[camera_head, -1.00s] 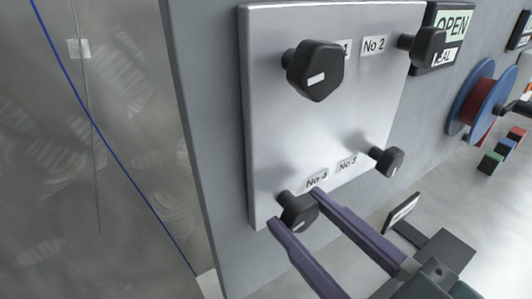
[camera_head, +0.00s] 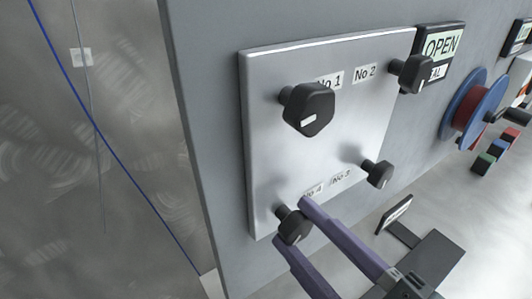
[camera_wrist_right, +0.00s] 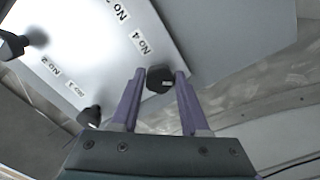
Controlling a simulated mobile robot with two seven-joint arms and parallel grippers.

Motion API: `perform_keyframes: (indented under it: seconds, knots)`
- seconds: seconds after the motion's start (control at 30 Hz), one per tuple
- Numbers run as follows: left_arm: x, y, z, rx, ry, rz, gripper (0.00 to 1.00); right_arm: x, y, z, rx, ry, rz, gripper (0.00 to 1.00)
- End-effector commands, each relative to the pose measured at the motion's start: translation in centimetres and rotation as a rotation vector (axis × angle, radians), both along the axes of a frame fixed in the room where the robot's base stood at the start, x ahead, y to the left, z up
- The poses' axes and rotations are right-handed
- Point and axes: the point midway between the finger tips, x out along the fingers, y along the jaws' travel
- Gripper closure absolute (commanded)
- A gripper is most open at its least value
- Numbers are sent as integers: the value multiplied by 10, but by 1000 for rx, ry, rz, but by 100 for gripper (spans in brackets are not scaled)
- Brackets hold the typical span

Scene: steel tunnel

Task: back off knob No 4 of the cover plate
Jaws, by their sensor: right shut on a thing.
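The pale cover plate (camera_head: 345,130) is on a grey panel, with black knobs near its corners. Knob No 4 (camera_head: 296,227) is at the lower left, beside its partly covered label (camera_head: 312,192). My right gripper (camera_head: 292,222) has its purple fingers on either side of this knob and is shut on it. In the right wrist view, knob No 4 (camera_wrist_right: 159,80) sits between the fingertips, beside the plate's corner. I cannot tell whether the knob still touches the plate. My left gripper is not in view.
Knob No 1 (camera_head: 308,110), knob No 2 (camera_head: 415,74) and knob No 3 (camera_head: 378,173) stand out from the plate. An OPEN sign (camera_head: 441,46), a blue-rimmed red reel (camera_head: 472,110) and coloured blocks (camera_head: 497,150) are to the right. A small sign stand (camera_head: 396,214) is below.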

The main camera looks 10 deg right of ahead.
Motion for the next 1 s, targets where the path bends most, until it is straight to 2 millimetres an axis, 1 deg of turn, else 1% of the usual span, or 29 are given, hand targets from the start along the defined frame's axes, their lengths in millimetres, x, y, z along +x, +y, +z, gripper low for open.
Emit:
perform_keyframes:
  seconds: [0.23, 0.6, 0.8, 1.0]
  knots:
    - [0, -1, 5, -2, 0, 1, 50, 0, 0, 1, -221, -78, -2, 100]
    - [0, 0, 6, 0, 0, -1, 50, 0, -1, 0, -510, -184, -2, 100]
    - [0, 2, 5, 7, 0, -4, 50, 0, -1, 0, -613, -221, -1, 100]
    - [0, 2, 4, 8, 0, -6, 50, 0, -1, 0, -672, -242, -2, 100]
